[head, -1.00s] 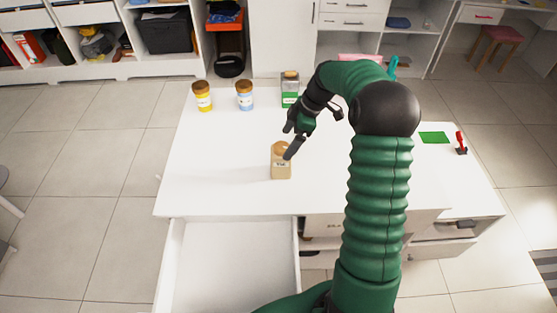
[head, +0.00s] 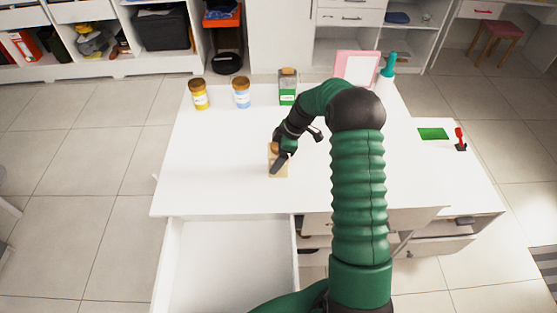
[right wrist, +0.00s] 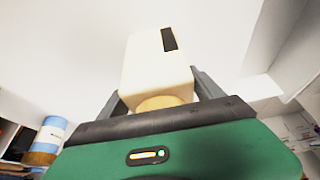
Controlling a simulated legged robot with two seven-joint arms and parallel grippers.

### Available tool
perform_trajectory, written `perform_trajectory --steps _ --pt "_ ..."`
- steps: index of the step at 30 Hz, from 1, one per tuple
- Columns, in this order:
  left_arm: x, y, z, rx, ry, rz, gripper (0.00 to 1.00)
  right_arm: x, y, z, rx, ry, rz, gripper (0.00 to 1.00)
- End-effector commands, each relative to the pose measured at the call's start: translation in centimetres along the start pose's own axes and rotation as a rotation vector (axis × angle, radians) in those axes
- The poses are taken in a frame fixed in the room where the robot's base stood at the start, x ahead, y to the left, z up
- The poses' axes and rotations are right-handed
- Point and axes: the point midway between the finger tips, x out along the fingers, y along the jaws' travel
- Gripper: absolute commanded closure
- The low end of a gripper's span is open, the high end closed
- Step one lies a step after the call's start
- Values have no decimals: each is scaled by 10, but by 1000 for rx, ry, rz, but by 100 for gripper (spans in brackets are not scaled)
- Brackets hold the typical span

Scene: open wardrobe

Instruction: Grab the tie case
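The tie case is taken to be the small beige box (head: 284,172) with a round wooden knob, standing upright near the front of the white table. In the right wrist view the box (right wrist: 150,70) shows upside down, with a dark label on one face. My right gripper (head: 279,164) is over it from above, fingers on either side and knob close to the palm. The fingers (right wrist: 165,88) look spread, and firm contact with the box cannot be made out. My left gripper is not in view.
A yellow jar (head: 200,97), a blue jar (head: 241,96) and a green-labelled container (head: 288,90) stand at the back. A pink frame (head: 356,67) and a teal-topped bottle (head: 387,73) are back right. An open drawer (head: 230,262) juts out in front. The table's left side is clear.

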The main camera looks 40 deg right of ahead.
Motion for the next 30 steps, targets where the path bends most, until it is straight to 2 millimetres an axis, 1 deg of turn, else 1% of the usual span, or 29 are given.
perform_trajectory --steps 1,2,13,14,23,26,30 --pt "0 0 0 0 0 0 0 0 0 0 0 0 0 32" --pt "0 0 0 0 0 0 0 0 0 0 0 0 0 36" --pt "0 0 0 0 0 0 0 0 0 -1 0 -1 0 84" --pt "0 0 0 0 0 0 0 -1 0 -1 0 0 1 85" --pt "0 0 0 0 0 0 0 -4 1 -2 0 0 2 85" --pt "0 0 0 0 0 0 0 -12 1 -6 -2 1 3 85" --pt "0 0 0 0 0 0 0 -30 1 -13 -2 0 4 85"
